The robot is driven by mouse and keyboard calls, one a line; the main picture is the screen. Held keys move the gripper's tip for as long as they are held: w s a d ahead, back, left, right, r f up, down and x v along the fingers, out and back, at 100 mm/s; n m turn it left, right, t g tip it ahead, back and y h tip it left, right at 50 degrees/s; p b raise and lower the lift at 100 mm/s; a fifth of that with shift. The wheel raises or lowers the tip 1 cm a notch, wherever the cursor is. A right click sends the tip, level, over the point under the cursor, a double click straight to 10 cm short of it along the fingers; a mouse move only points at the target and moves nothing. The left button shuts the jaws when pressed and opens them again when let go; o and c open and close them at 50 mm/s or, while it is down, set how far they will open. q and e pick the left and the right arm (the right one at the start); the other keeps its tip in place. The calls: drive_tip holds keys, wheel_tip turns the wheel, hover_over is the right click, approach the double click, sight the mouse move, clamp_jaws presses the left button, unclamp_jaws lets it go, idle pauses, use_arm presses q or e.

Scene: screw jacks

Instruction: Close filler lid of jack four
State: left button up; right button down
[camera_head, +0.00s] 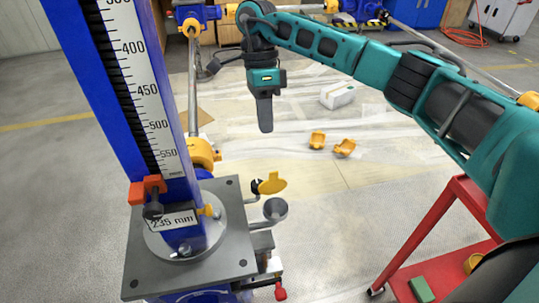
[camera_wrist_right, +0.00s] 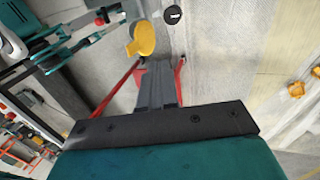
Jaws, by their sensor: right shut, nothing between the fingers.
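The jack's blue column (camera_head: 125,90) with a millimetre scale rises from a grey steel plate (camera_head: 150,262) at the left of the head view. A label on it reads 235 mm. The yellow filler lid (camera_head: 272,183) stands open, tilted up behind a small grey filler cup (camera_head: 275,209) beside the plate. The lid also shows in the right wrist view (camera_wrist_right: 142,39), above the fingertips in the picture. My right gripper (camera_head: 265,122) points down with its fingers together and empty, above and apart from the lid. Its fingers show in the right wrist view (camera_wrist_right: 158,78). My left gripper is not seen.
A red trolley (camera_head: 440,235) stands at the lower right. Two orange-yellow caps (camera_head: 344,148) and a white box (camera_head: 338,95) lie on the covered floor behind. A red-ended handle (camera_head: 280,290) sticks out below the cup. An orange clamp (camera_head: 147,188) sits on the column.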

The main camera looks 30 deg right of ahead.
sight(273, 181)
drive_tip(key=s+f, duration=0.1)
drive_tip(key=f, duration=0.1)
drive_tip(key=s+a+f, duration=0.1)
drive_tip(key=s, duration=0.1)
drive_tip(key=s+f, duration=0.2)
drive_tip(key=shift+s+a+f, duration=0.15)
drive_tip(key=shift+a+f, duration=0.1)
drive_tip(key=shift+f, duration=0.05)
